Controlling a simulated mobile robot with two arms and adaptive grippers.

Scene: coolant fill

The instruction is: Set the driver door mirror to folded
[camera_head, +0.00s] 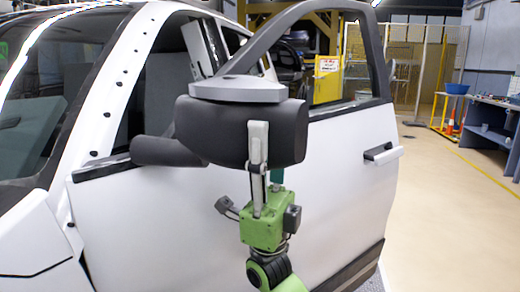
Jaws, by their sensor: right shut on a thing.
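The driver door mirror (225,130) is a dark housing with a light grey cap (238,90). Its dark stalk (165,151) joins it at the left to the front of the white driver door (345,165). The housing stands in front of the door's outer side; I cannot tell its exact fold angle. My right gripper (262,152) comes up from below with its green body under the mirror. It is shut on the mirror housing, one light finger across the near face; the other finger is mostly hidden behind. My left gripper is not in view.
The driver door appears swung open from the white car, with its handle (381,154) at the right. The A-pillar (103,90) and windshield are at the left. A workbench (490,125) with a blue bowl (457,88) stands far right. The floor (440,210) right of the door is clear.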

